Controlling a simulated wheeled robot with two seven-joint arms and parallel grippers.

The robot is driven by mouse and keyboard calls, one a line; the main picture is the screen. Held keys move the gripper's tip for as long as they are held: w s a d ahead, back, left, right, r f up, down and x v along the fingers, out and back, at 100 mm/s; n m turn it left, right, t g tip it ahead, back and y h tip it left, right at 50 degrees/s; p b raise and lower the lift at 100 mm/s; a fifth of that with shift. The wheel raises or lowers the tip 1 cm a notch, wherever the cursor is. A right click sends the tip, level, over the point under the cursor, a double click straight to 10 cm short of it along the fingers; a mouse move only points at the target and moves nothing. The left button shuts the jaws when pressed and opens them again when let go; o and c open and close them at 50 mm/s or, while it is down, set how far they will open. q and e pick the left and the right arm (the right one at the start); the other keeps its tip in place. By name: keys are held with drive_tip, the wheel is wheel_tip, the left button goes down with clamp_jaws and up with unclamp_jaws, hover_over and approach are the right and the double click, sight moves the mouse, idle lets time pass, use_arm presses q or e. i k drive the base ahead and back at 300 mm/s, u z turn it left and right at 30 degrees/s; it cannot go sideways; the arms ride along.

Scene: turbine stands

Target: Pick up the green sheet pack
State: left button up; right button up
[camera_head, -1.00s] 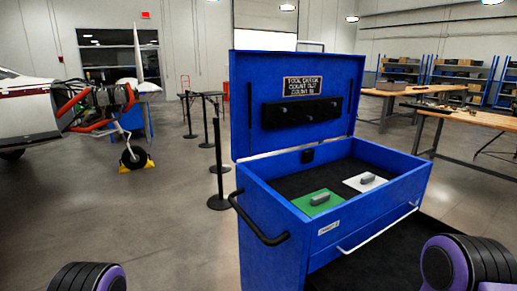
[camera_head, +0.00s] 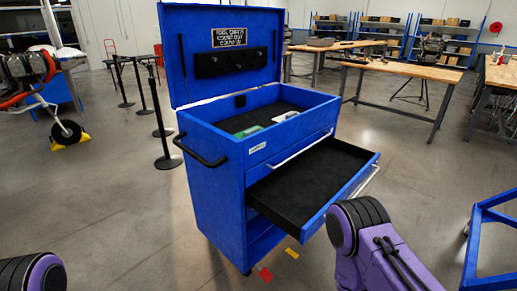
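The green sheet pack (camera_head: 249,131) lies in the black-lined open top tray of the blue tool chest (camera_head: 222,180). Only a thin strip of it shows over the tray's front wall. A white pack (camera_head: 286,116) with a grey grip lies to its right in the same tray. Purple and black links of my two arms show at the bottom left and bottom right, apart from the chest. Neither of my grippers is in the picture.
A lower drawer (camera_head: 310,180) of the chest stands pulled out toward the right arm. A side handle (camera_head: 203,158) sticks out on the left. A blue frame (camera_head: 490,240) stands at the right edge. Barrier posts (camera_head: 161,125) stand at left. Red and yellow pieces (camera_head: 265,274) lie on the floor.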

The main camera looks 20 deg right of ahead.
sight(241, 135)
drive_tip(key=z, duration=0.15)
drive_tip(key=k, duration=0.35)
drive_tip(key=u, duration=1)
drive_tip(key=i, duration=1.3)
drive_tip(key=z, duration=0.9)
